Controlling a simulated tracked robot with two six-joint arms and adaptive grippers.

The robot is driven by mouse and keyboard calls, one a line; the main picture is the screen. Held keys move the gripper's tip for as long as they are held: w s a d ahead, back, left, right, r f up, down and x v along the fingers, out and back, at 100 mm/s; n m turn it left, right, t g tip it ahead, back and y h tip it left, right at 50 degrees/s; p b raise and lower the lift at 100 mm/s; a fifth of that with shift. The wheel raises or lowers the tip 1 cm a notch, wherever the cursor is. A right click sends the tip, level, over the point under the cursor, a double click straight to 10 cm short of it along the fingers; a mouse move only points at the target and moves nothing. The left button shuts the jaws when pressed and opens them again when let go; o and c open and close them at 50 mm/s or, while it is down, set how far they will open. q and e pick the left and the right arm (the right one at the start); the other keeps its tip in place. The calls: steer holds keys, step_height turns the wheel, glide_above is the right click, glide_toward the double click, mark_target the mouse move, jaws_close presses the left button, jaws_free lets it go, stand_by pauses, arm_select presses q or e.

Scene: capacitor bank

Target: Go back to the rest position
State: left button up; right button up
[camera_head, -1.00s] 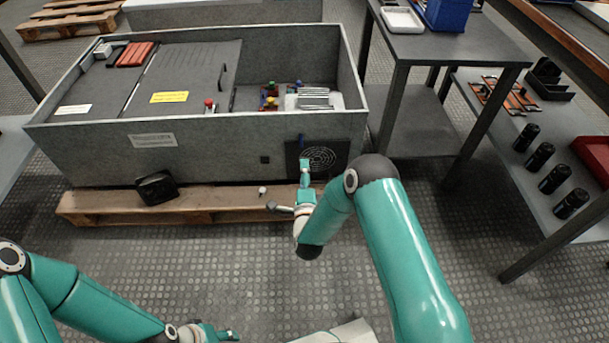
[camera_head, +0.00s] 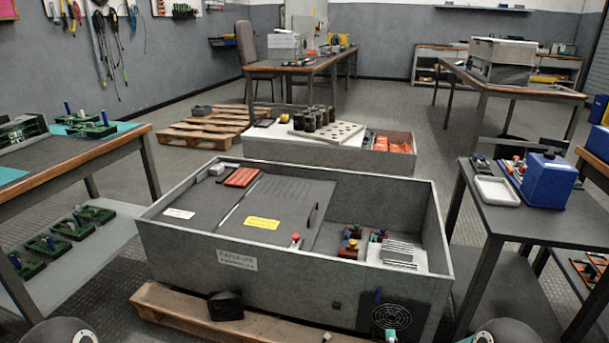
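At the bottom edge, a small teal and white tip (camera_head: 391,335) in front of the fan grille looks like the end of my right gripper; the rest of it is below the picture, so its opening is hidden. A dark rounded joint of my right arm (camera_head: 505,332) shows at the lower right. A similar joint of my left arm (camera_head: 60,332) shows at the lower left. My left gripper is out of view. The grey capacitor cabinet (camera_head: 200,250) lies open-topped ahead, with a round fan grille (camera_head: 391,316) on its front.
The cabinet rests on a wooden pallet (camera_head: 165,302), with a black fan unit (camera_head: 225,305) at its front. A workbench (camera_head: 60,170) stands left. Tables and another pallet are behind.

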steer(key=s+a+f+n+g+y, duration=0.25)
steer(key=s+n+g, duration=0.2)
steer(key=s, duration=0.55)
steer(key=s+a+f+n+g+y, duration=0.2)
steer(key=s+a+f+n+g, duration=0.15)
steer(key=s+n, duration=0.4)
steer(key=s+a+f+n+g+y, duration=0.25)
steer(key=s+a+n+g, duration=0.2)
steer(key=s, duration=0.65)
step_height(320, 180, up, 38)
steer(key=g+p, duration=0.1)
steer(key=p, duration=3.7)
steer(key=shift+p, duration=0.3)
steer(key=shift+s+d, duration=0.1)
